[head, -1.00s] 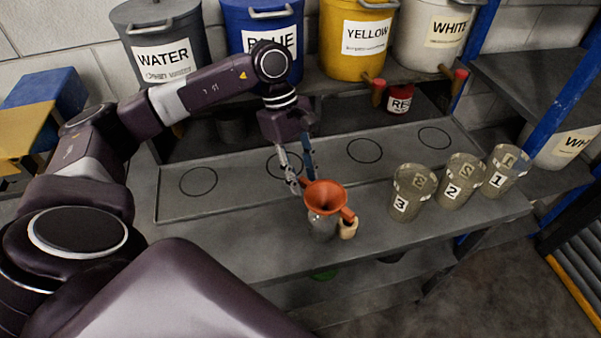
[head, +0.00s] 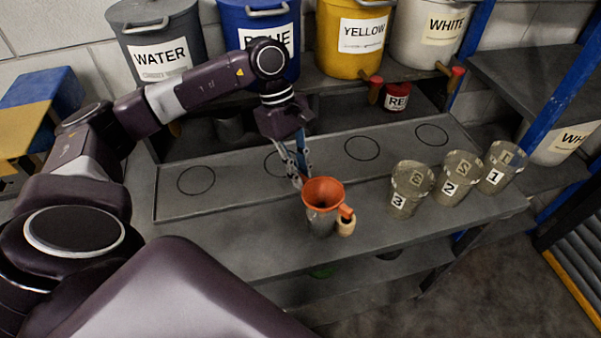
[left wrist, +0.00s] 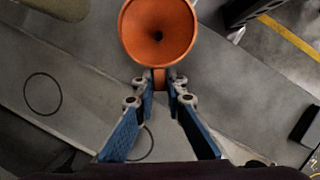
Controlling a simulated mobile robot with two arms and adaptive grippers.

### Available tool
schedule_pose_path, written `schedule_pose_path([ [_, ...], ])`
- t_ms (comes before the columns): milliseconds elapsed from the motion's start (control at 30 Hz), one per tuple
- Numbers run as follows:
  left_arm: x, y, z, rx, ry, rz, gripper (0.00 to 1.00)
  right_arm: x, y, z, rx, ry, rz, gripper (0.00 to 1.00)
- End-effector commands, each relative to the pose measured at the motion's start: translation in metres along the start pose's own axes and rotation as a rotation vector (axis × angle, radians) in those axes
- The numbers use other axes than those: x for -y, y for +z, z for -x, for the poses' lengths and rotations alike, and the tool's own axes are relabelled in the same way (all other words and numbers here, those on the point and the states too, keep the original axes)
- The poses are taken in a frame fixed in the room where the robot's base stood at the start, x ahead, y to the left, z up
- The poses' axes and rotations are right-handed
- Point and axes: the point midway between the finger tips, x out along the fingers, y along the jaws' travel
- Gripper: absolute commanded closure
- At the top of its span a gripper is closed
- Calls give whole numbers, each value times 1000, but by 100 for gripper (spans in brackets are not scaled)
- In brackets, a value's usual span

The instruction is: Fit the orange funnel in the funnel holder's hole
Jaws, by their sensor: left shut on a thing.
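The orange funnel (head: 323,192) is upright, mouth up, over a grey vessel-like body (head: 321,223) near the front of the bench. I cannot tell whether that body is the funnel holder. No hole shows, and the funnel's spout is hidden. My left gripper (head: 302,178) is at the funnel's back left edge, shut on it. In the left wrist view the funnel (left wrist: 158,32) has its mouth facing the camera, and its short tab (left wrist: 160,80) lies between my left fingertips (left wrist: 161,90). My right gripper is not in view.
A small orange piece and a pale wooden knob (head: 346,227) sit right of the grey body. Several numbered cups, such as cup 3 (head: 398,203), stand to the right. Circles mark the bench tray (head: 230,199). Labelled buckets, such as yellow (head: 355,40), line the back.

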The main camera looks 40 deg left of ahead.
Motion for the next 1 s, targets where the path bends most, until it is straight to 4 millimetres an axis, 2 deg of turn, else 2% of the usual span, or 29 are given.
schedule_pose_path([
  [800,0,17,48,0,2,-1,100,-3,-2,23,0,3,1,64],
  [1000,0,20,54,0,0,0,100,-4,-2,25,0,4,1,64],
])
